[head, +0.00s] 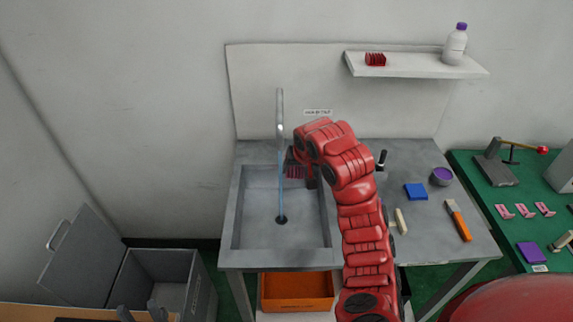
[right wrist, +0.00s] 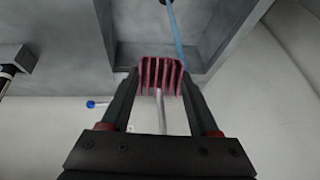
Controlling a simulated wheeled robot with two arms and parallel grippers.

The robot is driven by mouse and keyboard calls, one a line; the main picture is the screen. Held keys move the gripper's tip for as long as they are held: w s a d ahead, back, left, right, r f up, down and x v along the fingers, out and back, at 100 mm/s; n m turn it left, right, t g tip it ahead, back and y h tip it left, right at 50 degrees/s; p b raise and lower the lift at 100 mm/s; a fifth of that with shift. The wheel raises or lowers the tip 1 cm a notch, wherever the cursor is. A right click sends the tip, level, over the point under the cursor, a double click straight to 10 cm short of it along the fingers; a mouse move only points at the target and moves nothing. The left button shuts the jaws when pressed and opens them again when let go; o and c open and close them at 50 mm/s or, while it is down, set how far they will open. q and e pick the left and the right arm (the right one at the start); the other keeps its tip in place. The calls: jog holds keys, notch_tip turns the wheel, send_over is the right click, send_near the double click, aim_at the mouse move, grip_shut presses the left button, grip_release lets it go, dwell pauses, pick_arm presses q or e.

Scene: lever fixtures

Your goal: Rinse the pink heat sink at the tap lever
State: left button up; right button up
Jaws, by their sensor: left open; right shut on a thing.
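The pink heat sink (head: 295,171), a finned block, is over the right back part of the sink basin. My right gripper (head: 301,176) is shut on it; the right wrist view shows its fins (right wrist: 160,75) between the two fingers. A thin blue water stream (head: 281,185) runs from the upright tap (head: 280,110) to the drain. The heat sink is just right of the stream; I cannot tell whether they touch. A black-handled lever (head: 383,158) stands right of my right arm, partly hidden. My left gripper (head: 141,311) is open and empty at the bottom left.
The basin rim (head: 235,215) surrounds the heat sink. A blue block (head: 416,191), purple-topped bowl (head: 441,177) and orange-handled tool (head: 459,220) lie on the right counter. A shelf (head: 420,70) holds a red finned block (head: 375,59) and bottle (head: 455,45). An open grey bin (head: 165,280) stands lower left.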

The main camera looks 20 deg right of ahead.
jog(key=shift+s+d+r+p, duration=0.2)
jog(key=shift+s+d+p, duration=0.05)
jog(key=shift+s+p, duration=0.55)
jog(key=shift+s+d+f+p, duration=0.1)
jog(key=shift+s+d+p, duration=0.1)
jog(key=shift+s+p, duration=0.7)
jog(key=shift+s+d+f+p, duration=0.1)
jog(key=shift+s+d+p, duration=0.05)
jog(key=shift+s+p, duration=0.65)
jog(key=shift+s, duration=0.15)
jog(key=s+d+r+p, duration=0.1)
jog(key=s+r+p, duration=0.3)
jog(key=p, duration=0.3)
jog(key=shift+s+d, duration=0.15)
jog(key=shift+s, duration=0.3)
